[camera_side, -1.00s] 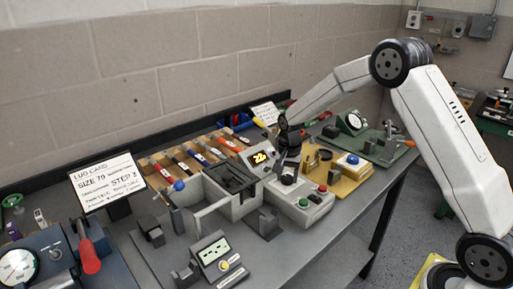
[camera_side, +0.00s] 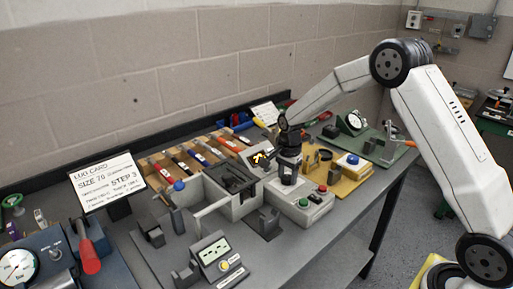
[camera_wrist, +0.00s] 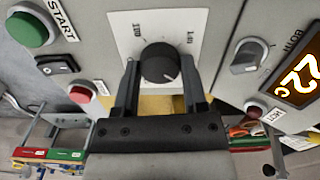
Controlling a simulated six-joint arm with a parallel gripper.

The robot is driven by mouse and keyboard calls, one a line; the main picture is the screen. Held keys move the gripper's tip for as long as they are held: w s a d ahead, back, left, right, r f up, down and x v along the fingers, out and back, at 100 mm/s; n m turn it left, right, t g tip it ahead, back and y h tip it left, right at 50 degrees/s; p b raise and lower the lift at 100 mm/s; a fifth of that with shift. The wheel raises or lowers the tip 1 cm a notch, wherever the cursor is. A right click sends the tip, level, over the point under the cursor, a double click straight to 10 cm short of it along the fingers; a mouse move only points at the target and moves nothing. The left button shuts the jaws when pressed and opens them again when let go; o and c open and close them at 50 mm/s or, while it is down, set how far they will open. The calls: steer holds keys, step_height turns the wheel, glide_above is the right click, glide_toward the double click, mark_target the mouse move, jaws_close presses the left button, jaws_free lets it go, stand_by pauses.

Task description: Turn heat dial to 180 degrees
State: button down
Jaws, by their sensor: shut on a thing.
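The heat dial (camera_wrist: 160,63) is a round black knob on a white scale plate (camera_wrist: 190,22) in the wrist view. The plate's printed marks are only partly legible. A pale pointer line shows on the knob. My gripper (camera_wrist: 159,66) has one finger on each side of the knob and is shut on it. In the side view my gripper (camera_side: 289,172) points down over the front of the grey machine and hides the dial. An orange display (camera_wrist: 299,78) shows 22 C in the wrist view.
A green START button (camera_wrist: 27,29), a black rocker switch (camera_wrist: 57,64) and a red button (camera_wrist: 81,93) lie left of the dial. A yellow fixture (camera_side: 343,180) stands beside the machine.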

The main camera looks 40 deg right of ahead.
mark_target(288, 180)
steer(key=shift+c, duration=0.7)
jaws_free()
steer(key=shift+r, duration=3.9)
steer(key=shift+s+a+n, duration=0.4)
steer(key=shift+s+n, duration=0.1)
steer(key=shift+s, duration=0.05)
steer(key=s+a+n, duration=0.1)
steer(key=s+n, duration=0.2)
steer(key=s+a+n+t, duration=0.1)
steer(key=s+a+n, duration=0.1)
steer(key=s+n, duration=0.1)
steer(key=s+a+f+n, duration=0.1)
steer(key=s+a+n, duration=0.1)
steer(key=s, duration=0.2)
steer(key=shift+s+a+n+t, duration=0.1)
steer(key=shift+a+n+t, duration=0.1)
steer(key=shift+n+t, duration=0.15)
steer(key=s+a+f+n, duration=0.2)
steer(key=s+n, duration=0.5)
steer(key=s, duration=0.3)
steer(key=shift+a+t, duration=0.4)
steer(key=shift+t, duration=0.05)
